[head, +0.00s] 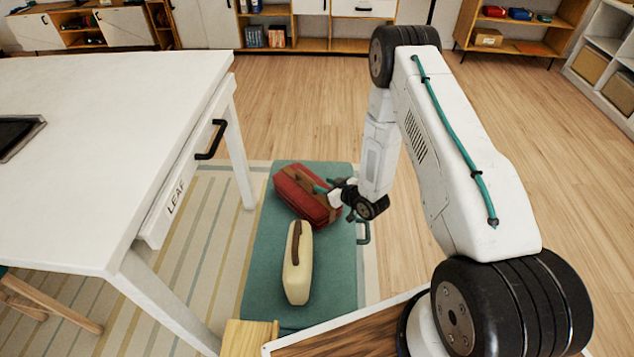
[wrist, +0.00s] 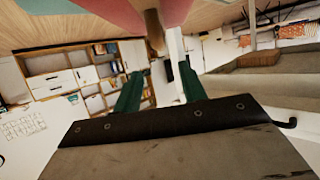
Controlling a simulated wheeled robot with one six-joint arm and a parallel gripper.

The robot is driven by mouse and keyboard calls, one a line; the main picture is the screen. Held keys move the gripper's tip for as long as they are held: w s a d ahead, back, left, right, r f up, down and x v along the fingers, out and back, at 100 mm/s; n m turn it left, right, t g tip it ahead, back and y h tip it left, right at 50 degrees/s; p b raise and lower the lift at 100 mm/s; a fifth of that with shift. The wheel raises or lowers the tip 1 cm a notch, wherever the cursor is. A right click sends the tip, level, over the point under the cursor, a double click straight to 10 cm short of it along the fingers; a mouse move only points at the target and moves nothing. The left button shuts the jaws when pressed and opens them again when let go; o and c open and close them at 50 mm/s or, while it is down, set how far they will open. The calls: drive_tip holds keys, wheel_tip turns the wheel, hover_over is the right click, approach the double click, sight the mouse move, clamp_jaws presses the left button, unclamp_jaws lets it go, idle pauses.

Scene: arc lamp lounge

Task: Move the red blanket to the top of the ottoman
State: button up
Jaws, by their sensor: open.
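The red blanket (head: 306,196) looks like a rolled bundle with a brown strap and lies on the far part of a long teal top (head: 270,285), which I take for the ottoman. My gripper (head: 326,187) is at the bundle's right side, its green fingers at or over the strap; contact cannot be told. In the wrist view the two fingers (wrist: 158,78) stand apart with nothing clearly between them. The red bundle (wrist: 176,10) and its strap (wrist: 152,28) show beyond the fingertips at the top edge.
A cream bundle (head: 297,265) with a brown strap lies nearer on the teal top. A white table (head: 120,90) with a drawer marked LEAF (head: 180,190) stands close on the left. Shelves (head: 518,40) line the back. Wooden floor (head: 300,100) beyond the teal top is clear.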

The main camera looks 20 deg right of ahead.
drive_tip(key=w+d+r+g+h, duration=0.1)
drive_tip(key=d+r+h, duration=0.1)
drive_tip(key=r, duration=0.7)
drive_tip(key=w+d+r+g+h, duration=0.1)
drive_tip(key=d+r+g, duration=0.1)
drive_tip(key=r, duration=0.6)
drive_tip(key=s+r+m+g+h, duration=0.1)
drive_tip(key=s+r, duration=0.2)
drive_tip(key=r, duration=0.4)
drive_tip(key=s+r+m+g+h, duration=0.1)
drive_tip(key=s+r+h, duration=0.15)
drive_tip(key=r, duration=0.45)
drive_tip(key=s+a+r+m+g, duration=0.1)
drive_tip(key=s+r+m+g, duration=0.15)
drive_tip(key=s+r, duration=1.25)
drive_tip(key=s+a+r+g, duration=0.1)
drive_tip(key=s+a+g, duration=0.1)
drive_tip(key=s, duration=0.8)
drive_tip(key=s+a+r+g+y, duration=0.1)
drive_tip(key=s+a+g, duration=0.1)
drive_tip(key=s, duration=0.9)
drive_tip(key=shift+s+r, duration=0.2)
drive_tip(key=shift+r, duration=0.05)
